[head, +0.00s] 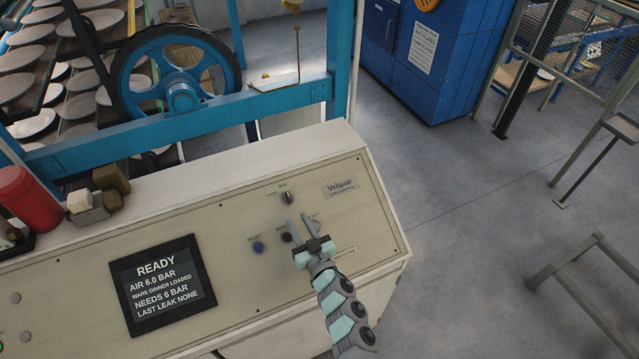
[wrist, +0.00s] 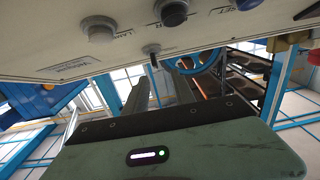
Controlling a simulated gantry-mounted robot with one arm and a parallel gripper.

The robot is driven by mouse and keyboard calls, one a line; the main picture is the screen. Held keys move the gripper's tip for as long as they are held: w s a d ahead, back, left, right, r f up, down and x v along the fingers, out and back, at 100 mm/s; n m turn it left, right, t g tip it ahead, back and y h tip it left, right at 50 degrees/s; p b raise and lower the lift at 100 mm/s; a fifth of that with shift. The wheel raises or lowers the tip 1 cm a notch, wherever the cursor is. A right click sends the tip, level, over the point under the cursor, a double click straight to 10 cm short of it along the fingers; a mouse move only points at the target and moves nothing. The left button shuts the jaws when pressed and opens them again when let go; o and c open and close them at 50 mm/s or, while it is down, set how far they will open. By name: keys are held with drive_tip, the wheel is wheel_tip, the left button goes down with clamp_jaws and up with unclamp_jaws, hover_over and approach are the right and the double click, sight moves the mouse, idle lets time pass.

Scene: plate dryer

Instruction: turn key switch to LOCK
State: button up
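The key switch (head: 287,198) is a small dark key in a round mount on the beige sloped panel, between small labels that seem to read LOCK at its left and RUN above it. I cannot tell its exact setting. In the wrist view the key (wrist: 153,58) sticks out from the panel, just beyond the fingertips. My gripper (head: 298,220) is in front of the panel, a little below the key switch in the picture. Its two fingers are apart with nothing between them. In the wrist view the gripper (wrist: 150,85) points towards the panel and shows clear of the key.
A blue RESET button (head: 258,248) and a black button (head: 286,237) lie below the key switch. A grey button (wrist: 98,30) is partly hidden by my gripper in the head view. A screen (head: 162,283) reads READY. A red cylinder (head: 27,200) stands at the left.

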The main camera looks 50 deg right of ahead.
sight(291, 202)
drive_tip(key=shift+s+d+f, duration=0.1)
drive_tip(key=shift+d, duration=0.7)
drive_tip(key=x, duration=0.3)
drive_tip(key=b+x, duration=0.1)
drive_tip(key=x, duration=0.2)
drive_tip(key=b+x, duration=0.1)
drive_tip(key=x, duration=0.3)
drive_tip(key=shift+a+f, duration=0.1)
drive_tip(key=shift+a, duration=0.15)
drive_tip(key=shift+w+d, duration=0.1)
drive_tip(key=shift+w, duration=0.25)
clamp_jaws()
